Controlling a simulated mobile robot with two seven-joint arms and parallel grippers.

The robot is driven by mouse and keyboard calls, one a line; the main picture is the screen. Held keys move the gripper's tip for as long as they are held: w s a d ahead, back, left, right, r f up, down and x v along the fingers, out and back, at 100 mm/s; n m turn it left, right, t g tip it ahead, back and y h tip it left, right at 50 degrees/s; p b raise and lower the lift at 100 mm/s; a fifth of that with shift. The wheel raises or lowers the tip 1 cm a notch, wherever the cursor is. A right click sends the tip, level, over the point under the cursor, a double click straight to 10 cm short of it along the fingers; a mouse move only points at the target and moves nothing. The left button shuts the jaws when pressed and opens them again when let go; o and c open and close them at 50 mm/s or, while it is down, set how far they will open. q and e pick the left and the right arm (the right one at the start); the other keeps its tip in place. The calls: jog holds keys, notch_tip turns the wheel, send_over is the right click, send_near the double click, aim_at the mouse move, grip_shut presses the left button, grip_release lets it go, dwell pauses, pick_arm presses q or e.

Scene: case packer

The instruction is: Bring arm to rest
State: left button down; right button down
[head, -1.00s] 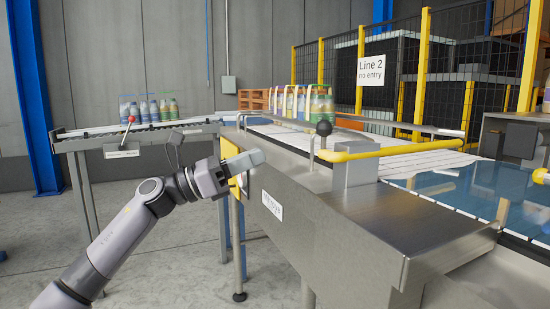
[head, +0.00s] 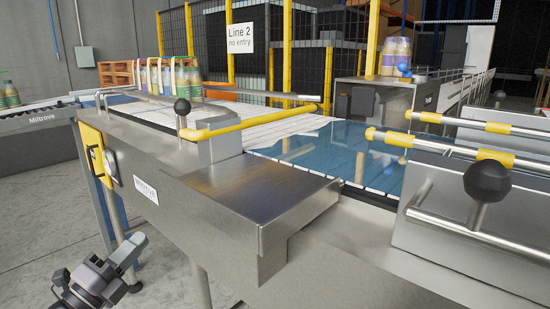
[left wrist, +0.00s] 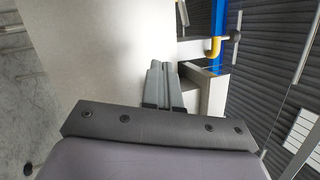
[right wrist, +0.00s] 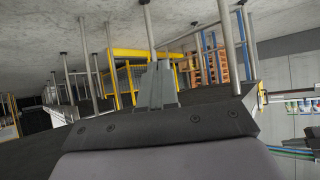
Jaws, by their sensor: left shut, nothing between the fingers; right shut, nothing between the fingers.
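My left gripper (head: 128,252) is low at the left of the head view, in front of the steel machine (head: 240,195) and below its top. Its fingers also show in the left wrist view (left wrist: 161,82), closed together with nothing between them. My right gripper does not show in the head view. In the right wrist view its fingers (right wrist: 157,84) are closed together and empty. Neither gripper is seen touching anything.
The machine's steel corner juts toward me. Yellow-sleeved rails (head: 235,125) and a black-knobbed lever (head: 487,183) stand out from it. Packs of bottles (head: 180,80) sit on the belt behind. A fence with a "Line 2 no entry" sign (head: 240,38) is beyond. Floor at the left is clear.

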pick_arm(q)
jog(key=s+d+f+n+g+y+p, duration=0.1)
jog(key=s+d+f+n+g+y, duration=0.1)
jog(key=s+f+n, duration=0.5)
jog(key=s+d+f+n+g+y+p, duration=0.2)
jog(key=s+f+n+g+y, duration=0.1)
jog(key=s+f+n, duration=0.5)
jog(key=s+d+f+n+g+y+p, duration=0.1)
jog(key=s+d+f+n+g+y, duration=0.1)
jog(key=s+f+n, duration=0.6)
notch_tip(320, 180, down, 3)
jog(key=shift+s+d+r+g+y+p, duration=0.2)
jog(key=shift+s+d+g+y+p, duration=0.2)
jog(key=shift+s+g, duration=0.6)
